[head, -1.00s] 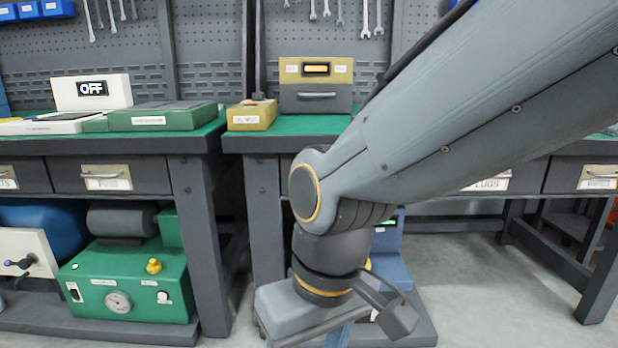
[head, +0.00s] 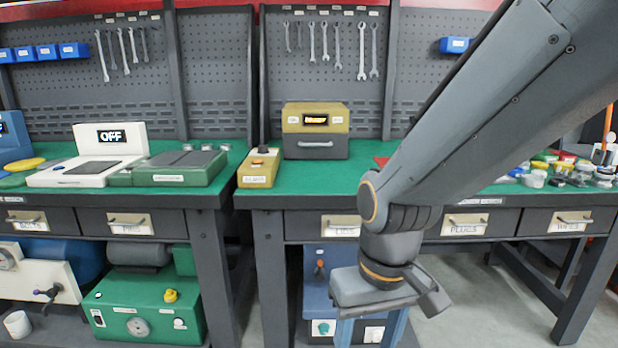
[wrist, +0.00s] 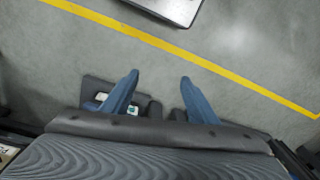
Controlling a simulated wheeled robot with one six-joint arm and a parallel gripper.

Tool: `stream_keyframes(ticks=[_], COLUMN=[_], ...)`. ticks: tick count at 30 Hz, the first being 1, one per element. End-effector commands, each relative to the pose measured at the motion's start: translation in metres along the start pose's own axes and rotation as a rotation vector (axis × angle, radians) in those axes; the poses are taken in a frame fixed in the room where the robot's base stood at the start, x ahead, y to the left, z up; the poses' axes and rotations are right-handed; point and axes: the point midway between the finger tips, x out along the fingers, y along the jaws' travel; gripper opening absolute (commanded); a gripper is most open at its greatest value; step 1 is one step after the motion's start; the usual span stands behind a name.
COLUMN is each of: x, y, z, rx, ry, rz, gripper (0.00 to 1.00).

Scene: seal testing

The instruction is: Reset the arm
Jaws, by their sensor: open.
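My gripper shows in the wrist view (wrist: 158,92) as two blue fingers spread apart with nothing between them. In the head view my arm comes in from the upper right and bends down at the elbow in front of the workbench. The wrist end hangs in front of the drawers, and the fingers below it are mostly cut off by the lower edge of the picture.
A green-topped workbench (head: 350,190) runs behind my arm, with a tan oven-like box (head: 316,122), a small tan control box (head: 259,166) and a white OFF device (head: 108,146). Small parts (head: 560,170) crowd its right end. A yellow line (wrist: 160,43) crosses the open floor.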

Motion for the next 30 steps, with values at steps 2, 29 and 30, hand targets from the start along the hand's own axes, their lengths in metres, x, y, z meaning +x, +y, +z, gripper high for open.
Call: stream_keyframes(ticks=[2,29,30], x=[-0.024,-0.138,-0.138], y=[0.009,0.089,0.089], z=[0.005,0.044,0.044], rx=[0.032,0.263,0.263], ry=[-0.005,-0.033,-0.033], rz=[0.007,0.055,0.055], gripper=[0.54,0.54,0.54])
